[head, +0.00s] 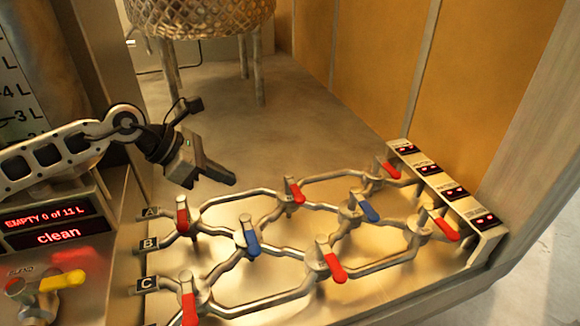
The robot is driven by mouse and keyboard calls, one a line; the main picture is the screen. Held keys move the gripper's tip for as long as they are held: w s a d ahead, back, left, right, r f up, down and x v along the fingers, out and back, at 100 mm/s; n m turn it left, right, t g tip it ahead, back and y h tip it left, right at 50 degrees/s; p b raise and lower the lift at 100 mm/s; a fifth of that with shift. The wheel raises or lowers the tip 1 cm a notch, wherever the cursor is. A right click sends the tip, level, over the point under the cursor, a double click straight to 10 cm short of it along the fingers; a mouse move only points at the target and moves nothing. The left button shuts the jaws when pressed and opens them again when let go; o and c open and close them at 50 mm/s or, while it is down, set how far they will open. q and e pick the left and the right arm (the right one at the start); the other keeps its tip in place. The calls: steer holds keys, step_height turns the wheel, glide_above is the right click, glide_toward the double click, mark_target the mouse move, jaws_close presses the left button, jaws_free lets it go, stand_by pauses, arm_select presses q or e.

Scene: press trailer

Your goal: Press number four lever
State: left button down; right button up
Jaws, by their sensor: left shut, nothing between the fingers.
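Several levers sit on a network of metal pipes. The red ones are at the upper left (182,214), lower left (189,308), upper middle (297,192), lower middle (335,266), far right (446,229) and back right (390,169). Two are blue, one left of middle (249,240) and one right of middle (369,209). I see no number on any lever, so I cannot tell which is number four. My left gripper (229,179) is shut and empty, above and behind the pipes, apart from the levers. My right gripper is not in view.
Labels A (150,212), B (149,244) and C (146,284) mark the left pipe ends. A block with several red displays (455,191) stands at right. A "clean" display (57,236) and yellow-handled lever (62,281) are at left. A basket on legs (200,18) stands behind.

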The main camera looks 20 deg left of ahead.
mark_target(294, 187)
arm_select(q)
steer(key=x, duration=0.3)
steer(key=p+x, duration=0.1)
steer(key=x, duration=0.5)
steer(key=shift+s+d+p, duration=0.2)
steer(key=shift+d+p, duration=0.1)
steer(key=shift+d, duration=0.05)
steer(key=shift+w+d+p, duration=0.4)
steer(key=shift+w+d, duration=0.35)
steer(key=shift+d, duration=0.3)
steer(key=shift+w+d+f, duration=0.15)
steer(key=shift+w+d, duration=0.3)
steer(key=shift+d, duration=0.2)
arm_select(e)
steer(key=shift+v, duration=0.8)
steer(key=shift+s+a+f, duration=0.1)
